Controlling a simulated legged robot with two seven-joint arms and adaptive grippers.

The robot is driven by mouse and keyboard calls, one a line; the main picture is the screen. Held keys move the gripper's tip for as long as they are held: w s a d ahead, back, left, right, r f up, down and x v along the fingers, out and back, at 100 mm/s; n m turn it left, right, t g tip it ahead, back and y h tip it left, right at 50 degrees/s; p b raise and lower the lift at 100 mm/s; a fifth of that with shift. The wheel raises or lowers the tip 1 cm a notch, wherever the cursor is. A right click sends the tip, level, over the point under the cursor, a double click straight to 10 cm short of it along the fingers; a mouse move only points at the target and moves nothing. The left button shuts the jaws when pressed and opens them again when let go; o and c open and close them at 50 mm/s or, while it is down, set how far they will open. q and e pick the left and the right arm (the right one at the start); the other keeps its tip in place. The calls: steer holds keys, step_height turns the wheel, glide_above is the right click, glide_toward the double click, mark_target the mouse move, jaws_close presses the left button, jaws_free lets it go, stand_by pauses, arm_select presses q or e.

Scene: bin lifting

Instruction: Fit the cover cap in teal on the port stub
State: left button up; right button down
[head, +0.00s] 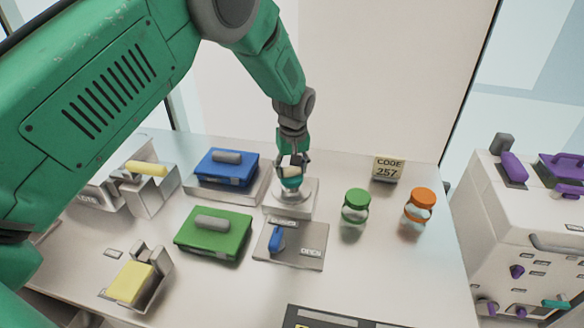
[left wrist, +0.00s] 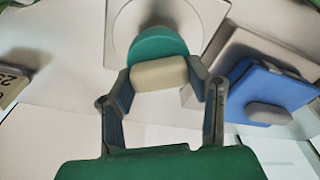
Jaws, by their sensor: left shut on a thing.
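The teal cover cap (head: 291,183) has a cream grip block on top. My left gripper (head: 292,163) comes down from above and is shut on that cream block. In the left wrist view the cap (left wrist: 157,45) shows beyond the cream block, which sits between the fingers of my gripper (left wrist: 160,78). The port stub (head: 293,195) is a pale round fitting on a light square block (head: 300,209). The cap is directly over the stub, and I cannot tell whether it is seated or just above it. My right gripper is not in view.
A blue case (head: 226,168) and a green case (head: 213,235) stand left of the block. A plate with a blue lever (head: 277,239) lies in front. Jars with green (head: 356,197) and orange (head: 423,196) lids and a code sign (head: 388,169) stand to the right.

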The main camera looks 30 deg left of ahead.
arm_select(q)
steer(key=shift+f, duration=0.15)
stand_by(0.7)
steer(key=o, duration=1.7)
steer(key=shift+r+p, duration=2.45)
steer(key=shift+r, duration=0.8)
steer(key=shift+f, duration=0.1)
